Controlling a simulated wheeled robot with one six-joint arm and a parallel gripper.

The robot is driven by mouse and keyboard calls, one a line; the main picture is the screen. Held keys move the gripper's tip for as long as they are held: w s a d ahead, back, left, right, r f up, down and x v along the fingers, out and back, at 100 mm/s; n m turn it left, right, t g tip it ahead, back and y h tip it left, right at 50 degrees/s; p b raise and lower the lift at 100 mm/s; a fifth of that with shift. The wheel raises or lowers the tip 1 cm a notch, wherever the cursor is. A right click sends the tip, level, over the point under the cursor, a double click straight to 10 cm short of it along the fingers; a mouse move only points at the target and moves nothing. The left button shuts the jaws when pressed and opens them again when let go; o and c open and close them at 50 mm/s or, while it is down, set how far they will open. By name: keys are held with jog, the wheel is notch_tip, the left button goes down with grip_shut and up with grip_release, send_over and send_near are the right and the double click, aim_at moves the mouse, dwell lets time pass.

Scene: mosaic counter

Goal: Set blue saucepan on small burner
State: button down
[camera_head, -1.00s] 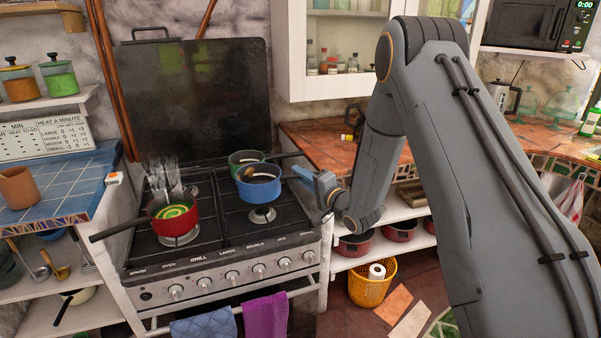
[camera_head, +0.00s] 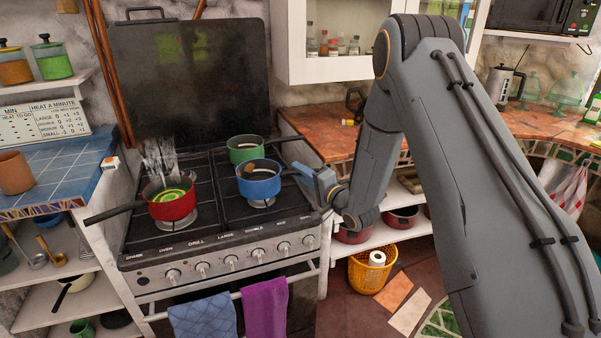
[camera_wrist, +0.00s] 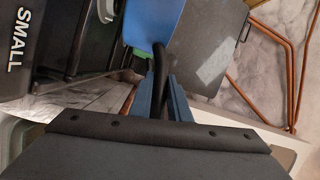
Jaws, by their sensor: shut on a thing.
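The blue saucepan (camera_head: 259,187) is over the front right burner (camera_head: 262,203) of the black stove. It looks upright and low; I cannot tell whether it touches the grate. My gripper (camera_head: 308,174) is at the pan's right side, shut on its dark handle. In the wrist view, the blue fingers of my gripper (camera_wrist: 162,88) clasp the black handle (camera_wrist: 159,62), and part of the blue saucepan (camera_wrist: 154,22) shows beyond. The word SMALL shows at the left of the wrist view. The pan hides part of the burner.
A green pot (camera_head: 245,152) stands close behind the blue pan. A steaming red saucepan (camera_head: 173,205) is on the left burner, its handle pointing left. Knobs and towels (camera_head: 265,307) are at the stove's front.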

jog(key=shift+f, duration=0.25)
dwell(0.3)
jog(key=c, duration=1.6)
grip_release()
jog(key=shift+f, duration=0.15)
jog(key=shift+s+d, duration=0.1)
